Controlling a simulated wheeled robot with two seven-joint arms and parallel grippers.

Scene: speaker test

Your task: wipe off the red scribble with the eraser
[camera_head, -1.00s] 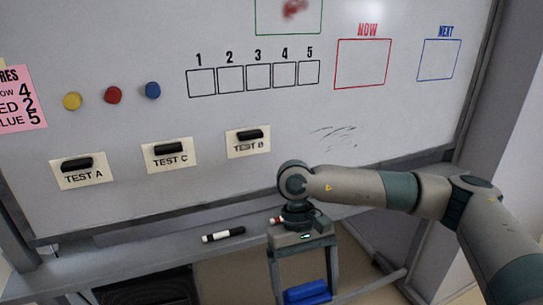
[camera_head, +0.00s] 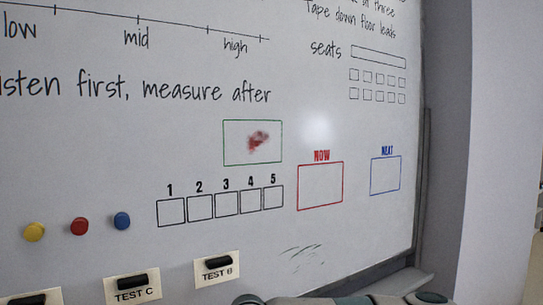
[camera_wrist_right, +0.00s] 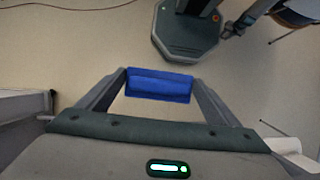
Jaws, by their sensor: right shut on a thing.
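The red scribble (camera_head: 258,141) is a smeared red patch inside the green-outlined box on the whiteboard in the head view. In the right wrist view my right gripper (camera_wrist_right: 160,84) is shut on a blue block, the eraser (camera_wrist_right: 160,86), held between its two fingertips. The gripper and eraser are out of the head view, where only a part of my right arm shows at the bottom edge. My left gripper is in neither view.
The whiteboard (camera_head: 330,240) carries yellow (camera_head: 34,232), red (camera_head: 79,226) and blue (camera_head: 122,221) magnets. Labelled cards TEST C (camera_head: 147,293) and TEST B (camera_head: 233,271) hang lower down. Faint grey marks (camera_head: 303,257) lie below the red NOW box (camera_head: 320,187).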

